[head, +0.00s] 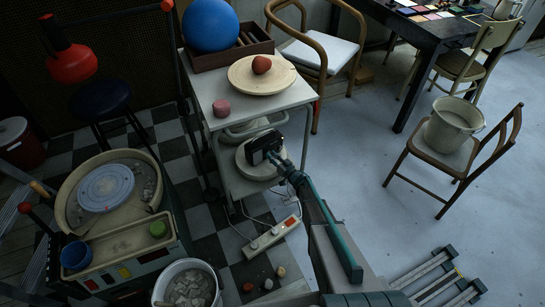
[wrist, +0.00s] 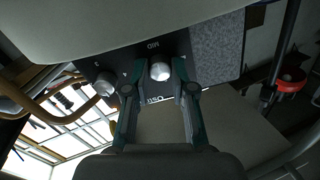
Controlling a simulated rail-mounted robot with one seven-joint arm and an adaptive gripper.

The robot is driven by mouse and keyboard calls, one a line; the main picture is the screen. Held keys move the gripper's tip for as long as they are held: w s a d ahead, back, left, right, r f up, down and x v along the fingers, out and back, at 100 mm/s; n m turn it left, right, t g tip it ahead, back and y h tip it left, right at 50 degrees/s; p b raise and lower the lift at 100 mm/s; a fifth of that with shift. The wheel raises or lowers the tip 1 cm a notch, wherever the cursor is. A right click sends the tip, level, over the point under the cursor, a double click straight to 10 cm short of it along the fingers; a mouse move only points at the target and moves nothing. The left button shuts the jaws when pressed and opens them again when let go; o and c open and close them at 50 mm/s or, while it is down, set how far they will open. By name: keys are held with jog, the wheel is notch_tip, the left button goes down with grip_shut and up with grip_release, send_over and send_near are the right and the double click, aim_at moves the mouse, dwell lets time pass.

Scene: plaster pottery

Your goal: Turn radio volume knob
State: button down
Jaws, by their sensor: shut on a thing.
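The radio (wrist: 138,62) has a black front panel with silver knobs and white lettering, and a grey speaker face on its right side in the wrist view. My gripper (wrist: 159,69) has its two fingertips on either side of the middle silver knob (wrist: 160,72) and is shut on it. A second silver knob (wrist: 103,84) sits to the left, clear of the fingers.
A power strip (head: 271,236) lies on the floor below. A pottery wheel (head: 105,188) stands left.

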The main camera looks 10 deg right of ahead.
jog(key=c, duration=1)
grip_release()
jog(key=shift+o, duration=0.2)
jog(key=v, duration=1.2)
